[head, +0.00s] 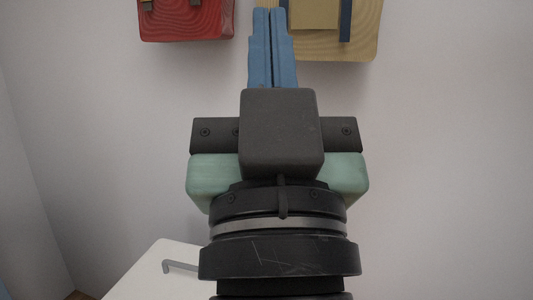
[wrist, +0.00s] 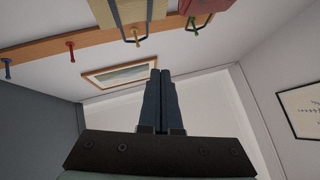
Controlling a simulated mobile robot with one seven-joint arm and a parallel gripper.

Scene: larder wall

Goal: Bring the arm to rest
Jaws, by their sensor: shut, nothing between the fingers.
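My gripper (head: 270,12) points up in the middle of the head view, with its two blue fingers side by side and touching. It is shut and holds nothing. In the wrist view the gripper's fingers (wrist: 160,72) also lie together, with no object between them. I cannot tell how far the fingertips are from these two.
A red item (head: 190,28) and a beige item (head: 360,45) show at the head view's top edge. The wrist view shows a wooden rail (wrist: 40,53) with pegs, a framed picture (wrist: 120,72) and another frame (wrist: 302,110). A white surface (head: 150,270) with a grey handle lies lower left.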

